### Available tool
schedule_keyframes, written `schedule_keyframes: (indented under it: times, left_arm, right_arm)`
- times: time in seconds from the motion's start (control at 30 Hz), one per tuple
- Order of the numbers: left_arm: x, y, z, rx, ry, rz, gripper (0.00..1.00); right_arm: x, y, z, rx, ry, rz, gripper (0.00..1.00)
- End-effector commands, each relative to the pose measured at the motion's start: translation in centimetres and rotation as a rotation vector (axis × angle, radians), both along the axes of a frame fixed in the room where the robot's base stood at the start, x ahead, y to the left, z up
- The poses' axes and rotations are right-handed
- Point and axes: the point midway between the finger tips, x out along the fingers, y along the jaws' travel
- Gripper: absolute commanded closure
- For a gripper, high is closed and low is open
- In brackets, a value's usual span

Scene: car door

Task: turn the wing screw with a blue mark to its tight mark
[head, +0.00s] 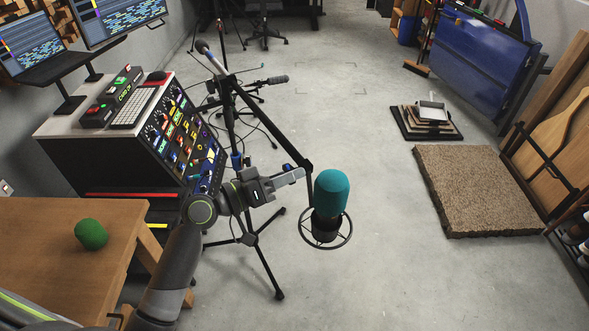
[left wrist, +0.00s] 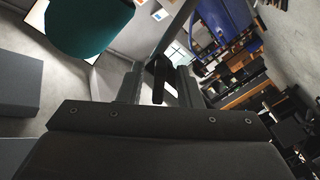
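A black microphone stand (head: 231,112) has a boom that slopes down to a teal foam-covered microphone (head: 331,193); the microphone also shows in the left wrist view (left wrist: 88,27). A small blue part (head: 236,160) sits on the stand's pole, too small to confirm as the marked wing screw. My left gripper (head: 302,174) is at the boom's lower end, just left of the microphone. In the left wrist view its fingers (left wrist: 160,88) stand apart with a narrow dark piece (left wrist: 158,78) between them. I cannot tell whether they touch it. No tight mark is readable. My right gripper is out of view.
A control console (head: 180,140) stands left of the stand. A wooden table (head: 60,250) with a green lump (head: 91,234) is at lower left. A brown mat (head: 490,190) lies at right. The floor between the microphone and mat is clear.

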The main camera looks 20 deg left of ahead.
Motion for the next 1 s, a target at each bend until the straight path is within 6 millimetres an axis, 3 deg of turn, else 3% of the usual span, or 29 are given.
schedule_keyframes:
  times: [0.17,0.43,0.77,1.0]
  left_arm:
    - [0.0,0.0,0.0,0.000,0.000,0.000,0.68]
    - [0.0,0.0,0.0,0.000,0.000,0.000,1.00]
    - [0.0,0.0,-0.2,0.016,-0.018,0.000,1.00]
    - [0.0,0.0,-0.5,0.100,-0.101,0.000,1.00]
  right_arm:
    - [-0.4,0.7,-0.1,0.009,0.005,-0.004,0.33]
    - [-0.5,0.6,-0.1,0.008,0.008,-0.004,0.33]
    - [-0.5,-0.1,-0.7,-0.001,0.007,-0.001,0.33]
    - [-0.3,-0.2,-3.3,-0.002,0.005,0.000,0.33]
